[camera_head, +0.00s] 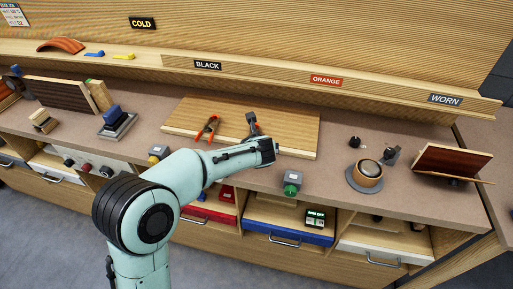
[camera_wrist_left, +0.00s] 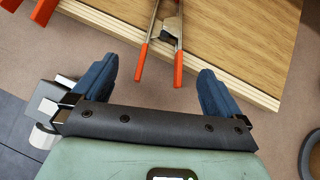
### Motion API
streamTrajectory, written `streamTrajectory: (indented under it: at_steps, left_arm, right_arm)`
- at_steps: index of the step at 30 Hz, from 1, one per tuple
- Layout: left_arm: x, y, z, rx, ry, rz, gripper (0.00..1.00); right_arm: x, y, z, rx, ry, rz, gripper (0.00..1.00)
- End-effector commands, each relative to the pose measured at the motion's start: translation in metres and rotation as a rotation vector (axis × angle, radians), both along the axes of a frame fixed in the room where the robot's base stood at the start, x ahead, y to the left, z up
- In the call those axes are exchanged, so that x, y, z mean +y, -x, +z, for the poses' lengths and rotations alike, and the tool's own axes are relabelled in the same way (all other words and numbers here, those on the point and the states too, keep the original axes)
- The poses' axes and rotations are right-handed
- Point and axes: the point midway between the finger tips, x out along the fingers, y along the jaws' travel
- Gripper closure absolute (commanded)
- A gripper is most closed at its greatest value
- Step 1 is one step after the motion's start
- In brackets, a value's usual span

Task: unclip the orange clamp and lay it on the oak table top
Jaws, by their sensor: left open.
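The oak table top (camera_head: 290,128) lies flat on the bench, and its edge shows in the left wrist view (camera_wrist_left: 240,45). Two spring clamps sit at it. One clamp (camera_head: 208,126) has orange handles and stands left of centre. The other clamp (camera_head: 252,122) is dark with orange grip ends, partly hidden by my gripper. In the left wrist view a clamp with orange grip ends (camera_wrist_left: 178,68) sits at the board's edge. My left gripper (camera_wrist_left: 156,72) is open, its blue fingers on either side of those ends, not closed on them. My right gripper is not in view.
A round pot (camera_head: 367,173) and a dark red panel (camera_head: 452,160) are at right. A labelled rail (camera_head: 270,73) runs behind.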

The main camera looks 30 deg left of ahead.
Motion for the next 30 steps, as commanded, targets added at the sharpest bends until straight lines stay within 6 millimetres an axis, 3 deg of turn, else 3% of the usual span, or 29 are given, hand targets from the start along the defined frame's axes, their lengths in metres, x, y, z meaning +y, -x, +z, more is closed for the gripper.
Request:
streamTrajectory:
  at_steps: [7,11,22,30]
  left_arm:
    - [-0.001,0.001,0.002,0.0,0.001,-0.001,0.0]
    - [-0.006,0.009,0.012,-0.002,0.002,-0.001,0.0]
    - [-0.035,0.058,0.07,-0.005,0.002,-0.003,0.0]
    - [-0.046,0.079,0.093,-0.002,0.001,-0.001,0.0]
  right_arm:
    - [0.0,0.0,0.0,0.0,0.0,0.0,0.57]
    - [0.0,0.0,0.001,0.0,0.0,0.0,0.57]
    - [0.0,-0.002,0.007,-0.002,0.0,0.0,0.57]
    - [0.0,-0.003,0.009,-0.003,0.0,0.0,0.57]
